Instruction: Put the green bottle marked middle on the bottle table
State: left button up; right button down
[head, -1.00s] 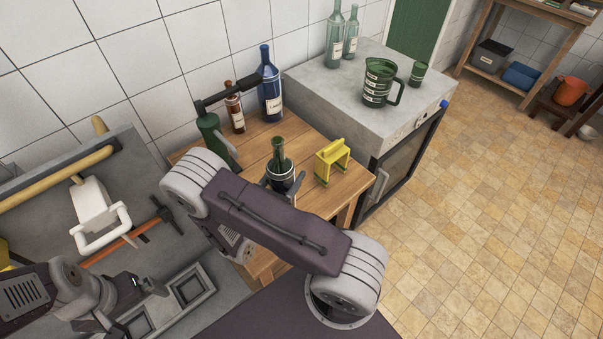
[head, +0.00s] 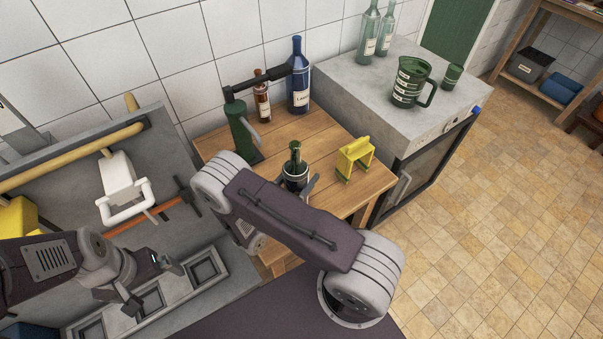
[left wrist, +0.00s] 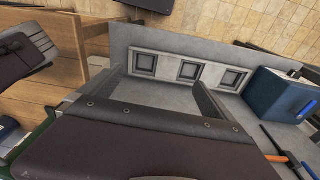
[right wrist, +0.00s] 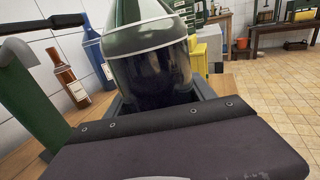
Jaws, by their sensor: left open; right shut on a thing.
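A dark green bottle (head: 296,172) with a pale label stands about upright over the wooden bottle table (head: 322,132). My right gripper (head: 298,186) is shut on its lower body; its body also fills the middle of the right wrist view (right wrist: 145,55). I cannot tell whether its base touches the tabletop, and its label is not readable. My left gripper (head: 152,284) is open and empty over the grey sink unit, and its spread fingers show in the left wrist view (left wrist: 160,92).
On the table stand a green capping tool (head: 240,137), a brown bottle (head: 262,98), a blue bottle (head: 298,80) and a yellow stand (head: 355,156). A grey cabinet (head: 370,90) with a green jug (head: 408,82) adjoins on the right. Bare tabletop lies around the held bottle.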

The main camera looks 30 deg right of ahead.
jog(key=shift+f, duration=0.1)
jog(key=shift+c, duration=1.6)
grip_release()
jog(key=b+v, duration=0.1)
jog(key=v, duration=1.1)
